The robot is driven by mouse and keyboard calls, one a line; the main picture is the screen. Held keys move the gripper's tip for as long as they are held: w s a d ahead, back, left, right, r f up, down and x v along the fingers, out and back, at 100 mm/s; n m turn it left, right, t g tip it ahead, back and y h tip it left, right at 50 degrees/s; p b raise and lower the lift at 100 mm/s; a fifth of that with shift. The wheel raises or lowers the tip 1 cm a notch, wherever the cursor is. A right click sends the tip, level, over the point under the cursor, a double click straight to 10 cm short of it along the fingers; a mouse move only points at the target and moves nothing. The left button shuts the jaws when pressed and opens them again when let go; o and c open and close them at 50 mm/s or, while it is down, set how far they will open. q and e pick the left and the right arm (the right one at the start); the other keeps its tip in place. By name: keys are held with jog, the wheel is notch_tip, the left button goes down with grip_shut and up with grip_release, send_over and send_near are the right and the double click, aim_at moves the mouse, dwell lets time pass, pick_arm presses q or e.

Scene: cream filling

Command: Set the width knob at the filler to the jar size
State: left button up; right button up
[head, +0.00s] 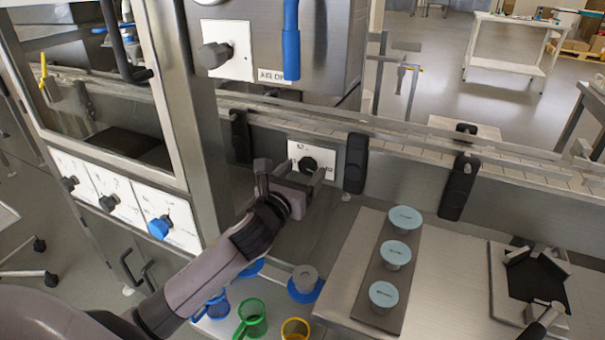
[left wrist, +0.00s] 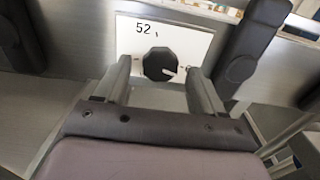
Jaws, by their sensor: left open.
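The width knob (head: 308,164) is a black faceted knob on a white plate (head: 327,156) below the conveyor rail. In the left wrist view the knob (left wrist: 159,64) has a white pointer mark aimed right and slightly down. The plate (left wrist: 200,42) shows "52" at its upper left; other markings are hidden or too small to read. My left gripper (head: 291,174) is open at the plate, with one finger on each side of the knob. In the left wrist view there are gaps between the fingers (left wrist: 160,80) and the knob.
Other knobs sit on white panels at left, one blue (head: 159,227). A grey knob (head: 213,55) and blue handle (head: 291,45) are above. Black brackets (head: 355,163) flank the plate. A grey board (head: 366,266) carries lidded pieces; coloured cups (head: 252,317) stand below my arm.

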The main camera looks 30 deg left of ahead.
pick_arm(q)
jog(key=shift+w, duration=0.35)
jog(key=c, duration=1.1)
jog(key=shift+o, duration=0.2)
